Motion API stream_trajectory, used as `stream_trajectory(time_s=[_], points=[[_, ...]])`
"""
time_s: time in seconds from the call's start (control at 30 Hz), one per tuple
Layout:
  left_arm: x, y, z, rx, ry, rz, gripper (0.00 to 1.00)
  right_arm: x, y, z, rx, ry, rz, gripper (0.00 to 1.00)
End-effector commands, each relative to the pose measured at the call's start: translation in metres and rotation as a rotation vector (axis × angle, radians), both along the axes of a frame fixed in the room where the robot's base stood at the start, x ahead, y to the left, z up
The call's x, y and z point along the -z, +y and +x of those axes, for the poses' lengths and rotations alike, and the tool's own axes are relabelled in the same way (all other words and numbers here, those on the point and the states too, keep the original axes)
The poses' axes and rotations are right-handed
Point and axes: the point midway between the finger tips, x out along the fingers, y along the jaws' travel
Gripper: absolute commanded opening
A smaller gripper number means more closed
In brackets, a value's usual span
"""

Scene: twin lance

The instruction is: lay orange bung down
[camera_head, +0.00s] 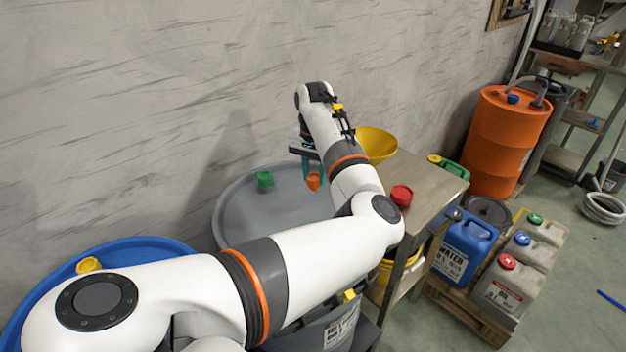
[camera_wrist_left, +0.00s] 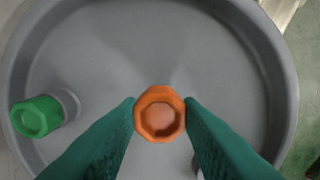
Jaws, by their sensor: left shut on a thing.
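The orange bung (camera_head: 313,181) is held between the teal fingers of my left gripper (camera_head: 311,172), over the grey drum top (camera_head: 240,212). In the left wrist view the orange bung (camera_wrist_left: 160,114) shows as an eight-sided cap with a hollow centre, pinched between the two green-teal fingers (camera_wrist_left: 160,118). The grey drum top (camera_wrist_left: 195,50) with its raised rim lies behind it in that view. How high the bung is above the drum top is hard to tell. My right gripper is in neither view.
A green bung (camera_head: 265,179) stands on the grey drum top, left of the gripper. A blue drum (camera_head: 150,250) with a yellow bung (camera_head: 88,265) is at left. A metal table (camera_head: 425,185) at right bears a red bung (camera_head: 401,195) and a yellow funnel (camera_head: 376,143).

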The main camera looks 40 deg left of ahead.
Motion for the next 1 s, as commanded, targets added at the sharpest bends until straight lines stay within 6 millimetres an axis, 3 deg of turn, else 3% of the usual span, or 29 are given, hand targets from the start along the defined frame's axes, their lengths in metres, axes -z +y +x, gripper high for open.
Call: stream_trajectory(time_s=[0.23,0.43,0.47,0.57,0.87,1.0], points=[[0.032,0.0,-0.001,0.001,0.004,0.0,0.05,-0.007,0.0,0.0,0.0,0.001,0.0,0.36],[0.034,0.0,0.0,0.0,0.001,0.0,0.05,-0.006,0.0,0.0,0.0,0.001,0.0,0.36],[0.034,0.0,0.0,0.0,0.001,0.0,0.37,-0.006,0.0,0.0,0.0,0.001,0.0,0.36],[0.034,0.0,0.0,0.001,0.001,0.0,0.54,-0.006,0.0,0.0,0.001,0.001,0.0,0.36],[0.033,0.0,0.0,0.001,0.001,0.0,0.54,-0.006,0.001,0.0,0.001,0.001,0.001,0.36],[0.021,0.0,0.001,0.002,-0.002,0.0,0.54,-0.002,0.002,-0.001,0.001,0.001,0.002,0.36]])
